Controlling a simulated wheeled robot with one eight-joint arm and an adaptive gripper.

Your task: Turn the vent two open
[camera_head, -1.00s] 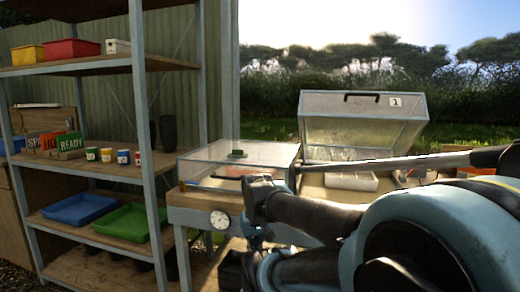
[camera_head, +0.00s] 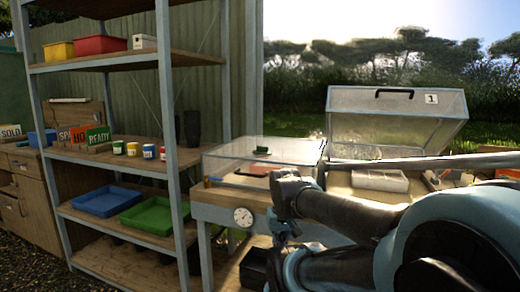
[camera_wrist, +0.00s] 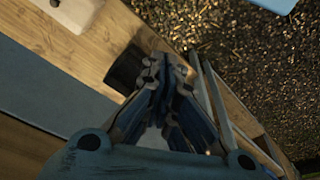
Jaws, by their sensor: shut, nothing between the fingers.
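A clear-lidded box (camera_head: 222,160) stands on a wooden bench in the head view. No label "2" is readable. In the wrist view my gripper (camera_wrist: 166,72) is shut and empty, pointing down above a wooden surface and the gravel. My arm hides part of the bench front in the head view.
A metal shelf rack (camera_head: 165,115) stands left of the bench, with a blue tray (camera_head: 105,202), a green tray (camera_head: 152,217), bins and small pots. A round dial (camera_head: 243,217) is on the bench front. Gravel shows at lower left.

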